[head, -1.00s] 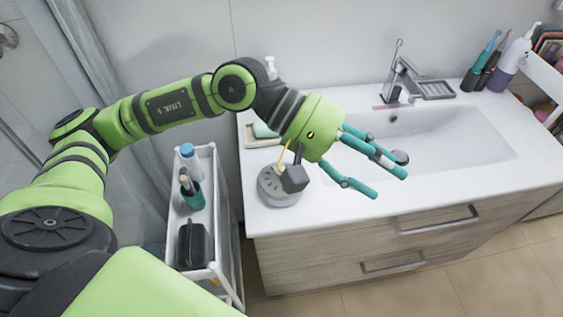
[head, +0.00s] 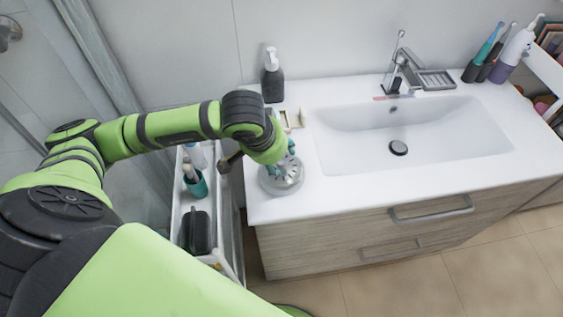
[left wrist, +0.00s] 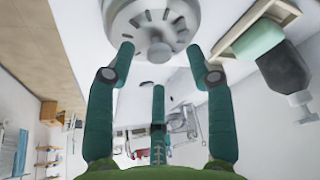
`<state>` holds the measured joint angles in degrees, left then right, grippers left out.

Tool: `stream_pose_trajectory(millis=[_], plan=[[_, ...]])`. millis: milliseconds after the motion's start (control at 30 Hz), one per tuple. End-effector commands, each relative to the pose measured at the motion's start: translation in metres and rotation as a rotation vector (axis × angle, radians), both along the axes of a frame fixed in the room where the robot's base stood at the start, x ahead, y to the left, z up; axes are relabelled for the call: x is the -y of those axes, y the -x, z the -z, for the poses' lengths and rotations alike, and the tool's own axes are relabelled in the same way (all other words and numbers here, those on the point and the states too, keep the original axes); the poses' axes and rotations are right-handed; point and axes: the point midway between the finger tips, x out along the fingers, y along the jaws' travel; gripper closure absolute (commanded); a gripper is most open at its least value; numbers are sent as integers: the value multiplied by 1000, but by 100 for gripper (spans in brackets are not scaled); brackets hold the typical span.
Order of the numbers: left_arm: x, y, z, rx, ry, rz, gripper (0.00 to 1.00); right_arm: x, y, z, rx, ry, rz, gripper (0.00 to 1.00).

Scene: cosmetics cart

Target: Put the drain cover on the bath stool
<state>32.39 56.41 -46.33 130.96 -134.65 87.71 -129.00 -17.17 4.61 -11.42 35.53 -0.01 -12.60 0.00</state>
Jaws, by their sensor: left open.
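The drain cover (head: 282,181) is a round light-grey disc with slots and a raised middle. It lies on the white counter, left of the basin. In the left wrist view the drain cover (left wrist: 152,22) fills the top middle. My left gripper (head: 288,150) is just above the cover and partly hides its far side. In the left wrist view my left gripper (left wrist: 160,62) is open, with its teal fingers spread towards the cover and nothing between them. I cannot tell whether the fingertips touch it. I see no bath stool in either view. My right gripper is not in view.
A soap dish (head: 291,118) and a dark pump bottle (head: 272,77) stand behind the cover. The basin (head: 420,140) with its tap is to the right. A narrow white cart (head: 233,245) with a teal cup (head: 195,184) and a black case (head: 196,232) stands left of the counter.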

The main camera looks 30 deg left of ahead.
Motion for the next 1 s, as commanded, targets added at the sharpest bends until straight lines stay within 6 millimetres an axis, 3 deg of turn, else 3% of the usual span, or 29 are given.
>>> stream_pose_trajectory(millis=[200,400,433,533,567,1000], plan=[[1,-8,17,1,1,-1,46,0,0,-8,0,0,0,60],[1,-8,18,2,2,-1,46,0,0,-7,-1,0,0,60],[1,-8,18,2,2,-1,54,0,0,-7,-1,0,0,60],[1,-8,18,2,2,-1,94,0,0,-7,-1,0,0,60],[1,-8,18,2,2,-1,100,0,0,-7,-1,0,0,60],[1,-9,16,4,3,0,100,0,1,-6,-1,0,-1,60]])
